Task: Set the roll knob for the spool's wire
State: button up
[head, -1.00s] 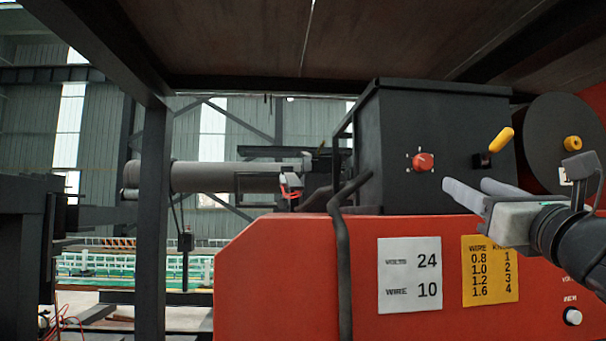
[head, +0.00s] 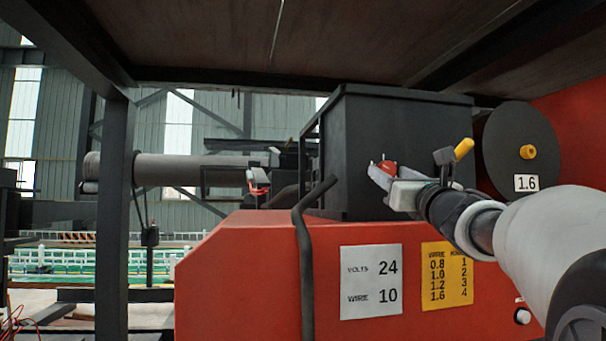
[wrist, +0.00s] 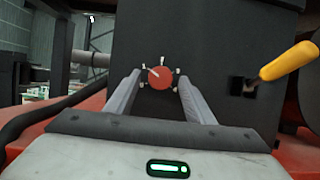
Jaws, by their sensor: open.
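The red roll knob (head: 387,166) sits on the dark box's front. In the wrist view the knob (wrist: 162,80) has a white pointer toward the upper left and several pale marks around it. My gripper (head: 380,174) is open; in the wrist view its fingers (wrist: 159,80) reach toward the knob, one on each side. I cannot tell whether they touch it. The dark spool (head: 510,135) at right carries a label (head: 526,183) reading 1.6. The yellow chart (head: 447,275) pairs wire 0.8, 1.0, 1.2, 1.6 with 1, 2, 3, 4.
A yellow-handled lever (head: 464,149) sticks out right of the knob, close to my gripper; it also shows in the wrist view (wrist: 290,60). A white card (head: 371,282) reads volts 24, wire 10. A dark bent bar (head: 304,250) stands at the left. A roof panel hangs above.

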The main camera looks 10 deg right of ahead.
jog(key=c, duration=1.1)
jog(key=shift+o, duration=0.2)
jog(key=shift+f+m+b, duration=0.1)
jog(key=shift+m+b, duration=0.3)
jog(key=shift+b, duration=0.05)
